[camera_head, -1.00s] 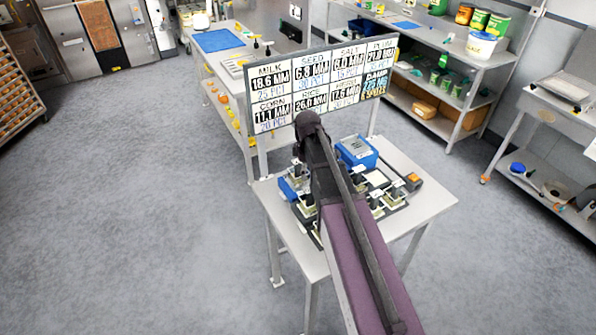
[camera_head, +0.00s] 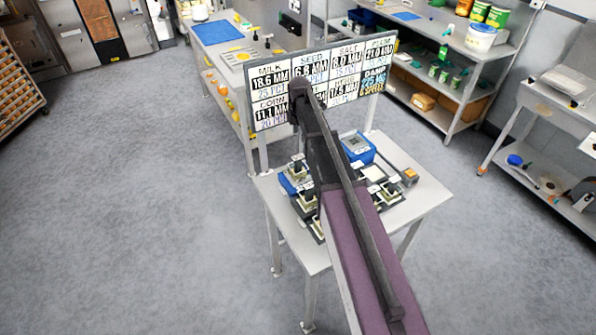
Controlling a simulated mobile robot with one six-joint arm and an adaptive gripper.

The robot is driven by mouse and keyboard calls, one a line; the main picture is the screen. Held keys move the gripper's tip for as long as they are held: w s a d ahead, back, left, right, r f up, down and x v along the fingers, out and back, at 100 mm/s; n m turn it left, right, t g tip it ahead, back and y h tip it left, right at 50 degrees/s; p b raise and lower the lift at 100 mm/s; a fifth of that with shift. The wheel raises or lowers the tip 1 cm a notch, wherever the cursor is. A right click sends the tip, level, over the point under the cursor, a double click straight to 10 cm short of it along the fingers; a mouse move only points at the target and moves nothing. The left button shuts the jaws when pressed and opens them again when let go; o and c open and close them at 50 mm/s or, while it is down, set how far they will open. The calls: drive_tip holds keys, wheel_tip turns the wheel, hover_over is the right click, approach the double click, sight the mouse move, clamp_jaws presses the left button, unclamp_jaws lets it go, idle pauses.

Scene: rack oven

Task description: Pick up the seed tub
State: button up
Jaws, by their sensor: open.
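Several small pale tubs with dark tops stand in dark holders on the grey table (camera_head: 425,205). One is at the left (camera_head: 298,172), another is in front of it (camera_head: 308,200), and one is at the right (camera_head: 390,192). No label on them is readable, so I cannot tell which is the seed tub. My arm reaches across the table and hides its middle. Its dark upper end overlaps the sign board (camera_head: 268,82). My gripper cannot be made out; it is not seen apart from the arm.
The board lists names with sizes, including SEED 6.8 MM. A blue device (camera_head: 357,147) and an orange-ended tool (camera_head: 409,175) sit on the table. A bench (camera_head: 222,30) stands behind, shelves (camera_head: 440,65) at back right, a side bench (camera_head: 550,105) at right. The left floor is clear.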

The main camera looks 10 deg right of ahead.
sight(298, 157)
drive_tip(key=shift+f, duration=0.15)
wheel_tip(298, 157, down, 8)
drive_tip(key=b, duration=0.8)
drive_tip(key=shift+f+b, duration=0.2)
drive_tip(key=shift+b, duration=0.1)
drive_tip(key=shift+a+f+b, duration=0.15)
drive_tip(key=shift+f+b, duration=1.15)
drive_tip(key=shift+b, duration=0.05)
drive_tip(key=shift+a+f+b, duration=0.1)
drive_tip(key=shift+f+b, duration=1.2)
clamp_jaws()
